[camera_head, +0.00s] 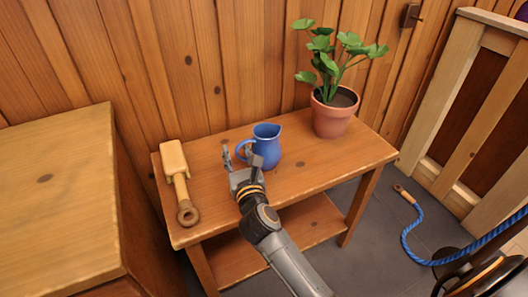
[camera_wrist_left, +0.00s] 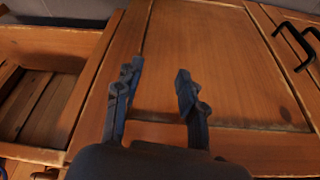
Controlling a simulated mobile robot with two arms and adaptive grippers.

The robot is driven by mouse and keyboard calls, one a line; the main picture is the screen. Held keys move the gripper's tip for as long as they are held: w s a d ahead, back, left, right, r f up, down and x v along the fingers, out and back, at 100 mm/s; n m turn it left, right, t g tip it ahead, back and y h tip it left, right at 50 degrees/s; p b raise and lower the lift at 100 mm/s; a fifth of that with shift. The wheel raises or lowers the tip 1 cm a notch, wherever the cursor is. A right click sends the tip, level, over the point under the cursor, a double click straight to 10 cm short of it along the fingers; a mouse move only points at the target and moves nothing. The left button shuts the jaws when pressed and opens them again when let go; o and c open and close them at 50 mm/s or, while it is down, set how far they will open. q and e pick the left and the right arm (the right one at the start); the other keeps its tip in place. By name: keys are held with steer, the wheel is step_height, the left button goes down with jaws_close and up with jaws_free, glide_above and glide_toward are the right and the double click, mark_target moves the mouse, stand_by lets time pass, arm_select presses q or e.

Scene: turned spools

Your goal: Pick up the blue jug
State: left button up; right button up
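The blue jug (camera_head: 267,147) stands upright on a small wooden table (camera_head: 320,163). Its handle is on the left side and its spout is at the top right. My right gripper (camera_head: 241,158) is at the jug's near left side, by the handle. Its fingers look spread, one on each side of the handle; whether they touch it I cannot tell. My left gripper (camera_wrist_left: 159,72) shows only in the left wrist view, open and empty in front of wooden panels.
A potted plant (camera_head: 333,115) stands right of the jug, and a wooden mallet-like tool (camera_head: 178,180) lies at the table's left end. A wooden cabinet (camera_head: 60,200) is at the left. A blue rope (camera_head: 412,230) lies on the floor at the right.

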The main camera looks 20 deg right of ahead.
steer(key=shift+c, duration=0.4)
jaws_close()
arm_select(q)
steer(key=shift+s+r, duration=0.1)
steer(key=shift+s, duration=0.05)
arm_select(e)
steer(key=shift+r, duration=0.25)
steer(key=shift+r+p, duration=1)
steer(key=shift+r, duration=0.3)
steer(key=shift+s+r, duration=0.2)
steer(key=shift+r, duration=0.15)
arm_select(q)
step_height(320, 180, down, 14)
steer(key=g+p, duration=0.1)
steer(key=p, duration=0.3)
steer(key=shift+r+g+p, duration=0.25)
steer(key=shift+g+p, duration=0.05)
arm_select(e)
steer(key=s+a+r, duration=0.1)
steer(key=s+r, duration=0.8)
steer(key=s, duration=0.4)
steer(key=shift+s+a+r, duration=0.15)
steer(key=shift+s+a, duration=0.1)
